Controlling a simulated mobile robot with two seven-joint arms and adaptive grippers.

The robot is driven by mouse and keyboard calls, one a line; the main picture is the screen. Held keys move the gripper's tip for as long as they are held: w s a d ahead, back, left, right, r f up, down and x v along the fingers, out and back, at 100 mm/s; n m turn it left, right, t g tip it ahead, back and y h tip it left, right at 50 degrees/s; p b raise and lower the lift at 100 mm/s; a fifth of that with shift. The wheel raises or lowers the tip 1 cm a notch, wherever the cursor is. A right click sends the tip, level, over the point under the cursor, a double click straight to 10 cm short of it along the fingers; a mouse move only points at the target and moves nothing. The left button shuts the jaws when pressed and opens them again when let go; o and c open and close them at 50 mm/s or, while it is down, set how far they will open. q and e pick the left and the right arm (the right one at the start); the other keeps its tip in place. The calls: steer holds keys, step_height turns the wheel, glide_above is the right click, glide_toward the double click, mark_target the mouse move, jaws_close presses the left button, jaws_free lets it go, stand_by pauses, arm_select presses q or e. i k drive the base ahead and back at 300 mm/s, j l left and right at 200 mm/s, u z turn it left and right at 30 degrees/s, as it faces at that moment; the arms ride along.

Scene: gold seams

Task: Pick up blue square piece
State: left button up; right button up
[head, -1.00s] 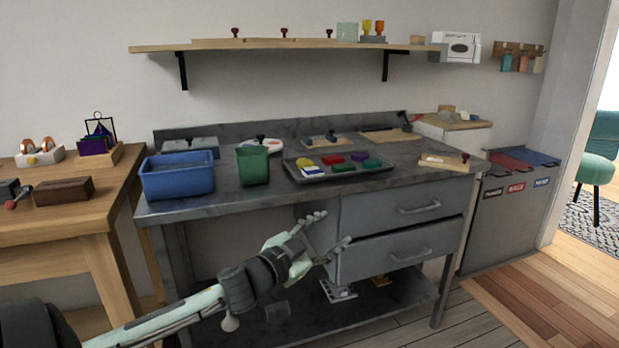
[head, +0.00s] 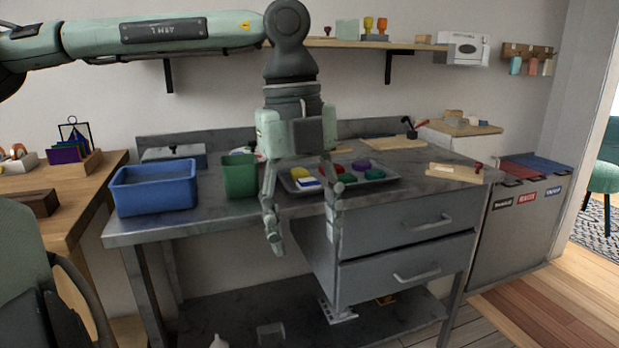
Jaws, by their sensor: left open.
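A small blue and white piece (head: 309,184) lies at the front left of a grey tray (head: 377,184) on the metal workbench; it is the only blue piece I make out in the tray. Yellow, red, purple and green pieces lie around it. My left gripper (head: 303,228) points down, open and empty, with its fingers spread in front of the bench's front edge. In the picture its right finger passes just beside the blue piece and hides part of the tray; I see no contact. My right gripper is out of view.
A blue bin (head: 153,192) and a green container (head: 239,177) stand on the bench left of the tray. A board (head: 453,173) lies to the right. A wall shelf (head: 345,44) runs above, behind my left arm. Drawers (head: 407,243) sit under the bench top.

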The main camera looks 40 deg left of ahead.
mark_target(308, 183)
steer(key=i+j, duration=0.9)
steer(key=j, duration=0.25)
